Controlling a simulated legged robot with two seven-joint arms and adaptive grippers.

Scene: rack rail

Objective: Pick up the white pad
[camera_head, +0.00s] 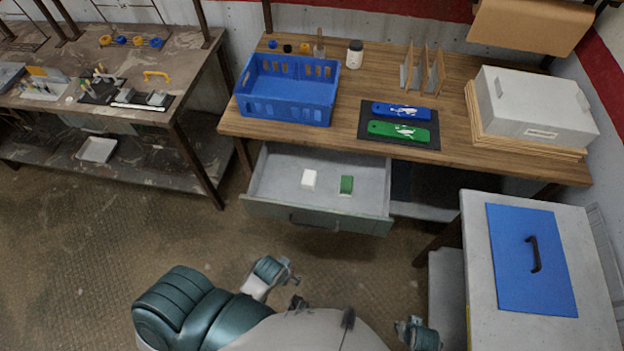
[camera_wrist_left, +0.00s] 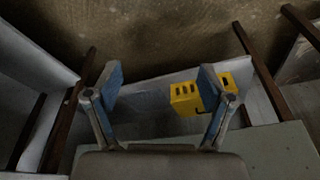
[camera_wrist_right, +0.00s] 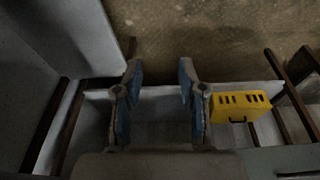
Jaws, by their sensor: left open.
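The white pad (camera_head: 309,179) is a small white block lying on the floor of the open grey drawer (camera_head: 262,184), left of a green pad (camera_head: 346,185) with white ends. The pads are apart. My left gripper is open and empty in the left wrist view (camera_wrist_left: 160,73), with its blue-lined fingers spread. My right gripper is open and empty in the right wrist view (camera_wrist_right: 160,68). Neither wrist view shows the white pad. In the head view I cannot clearly make out either gripper's fingers, and nothing of mine is at the pad.
The wooden table (camera_head: 250,128) above the drawer carries a blue crate (camera_head: 288,108), a dark mat (camera_head: 369,120) and a white box (camera_head: 530,105). A white cabinet (camera_head: 590,250) with a blue panel (camera_head: 510,275) stands right. A yellow box (camera_wrist_left: 200,95) shows in the wrist views.

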